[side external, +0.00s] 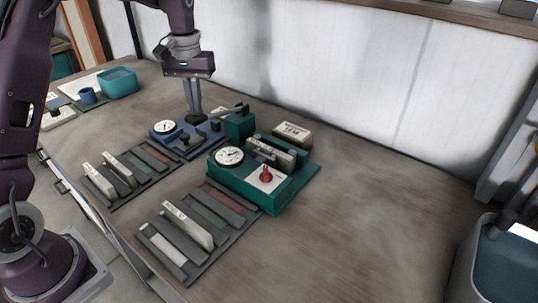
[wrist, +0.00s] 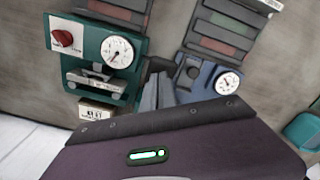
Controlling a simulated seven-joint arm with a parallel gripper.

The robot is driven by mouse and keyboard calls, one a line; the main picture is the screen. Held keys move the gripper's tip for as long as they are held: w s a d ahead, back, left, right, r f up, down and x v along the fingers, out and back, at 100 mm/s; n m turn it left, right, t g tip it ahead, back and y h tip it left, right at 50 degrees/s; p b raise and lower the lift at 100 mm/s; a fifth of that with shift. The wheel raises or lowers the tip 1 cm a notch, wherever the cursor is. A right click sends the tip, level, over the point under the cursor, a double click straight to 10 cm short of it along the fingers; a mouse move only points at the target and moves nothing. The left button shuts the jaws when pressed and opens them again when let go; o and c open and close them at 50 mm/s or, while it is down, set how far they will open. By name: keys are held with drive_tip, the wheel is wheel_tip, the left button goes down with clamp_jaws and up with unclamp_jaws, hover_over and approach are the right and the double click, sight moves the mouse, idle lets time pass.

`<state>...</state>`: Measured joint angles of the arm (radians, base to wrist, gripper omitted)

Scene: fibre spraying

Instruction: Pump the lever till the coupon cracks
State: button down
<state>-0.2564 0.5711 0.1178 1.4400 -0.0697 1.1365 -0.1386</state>
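The green test rig (side external: 285,193) carries a round white dial (side external: 229,155), a red knob (side external: 266,173) and a pale coupon (side external: 270,152) lying across its clamp. The coupon also shows in the wrist view (wrist: 96,82); no crack can be made out. A dark lever (side external: 232,112) reaches left from a green block at the rig's back. My gripper (side external: 195,117) points down beside the lever's left end, behind the blue rig. Its fingers look shut together in both views, with nothing visible between them. Whether they touch the lever cannot be told.
A blue rig (side external: 185,147) with its own dial stands left of the green one. Grey racks (side external: 225,232) with white, green and red strips lie in front. A labelled block (side external: 292,134) sits behind the green rig. A teal bin (side external: 118,82) stands far left. The bench at right is clear.

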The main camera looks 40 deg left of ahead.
sight(198, 118)
drive_tip(key=shift+f, duration=2.05)
wheel_tip(198, 118, up, 6)
drive_tip(key=shift+r, duration=0.2)
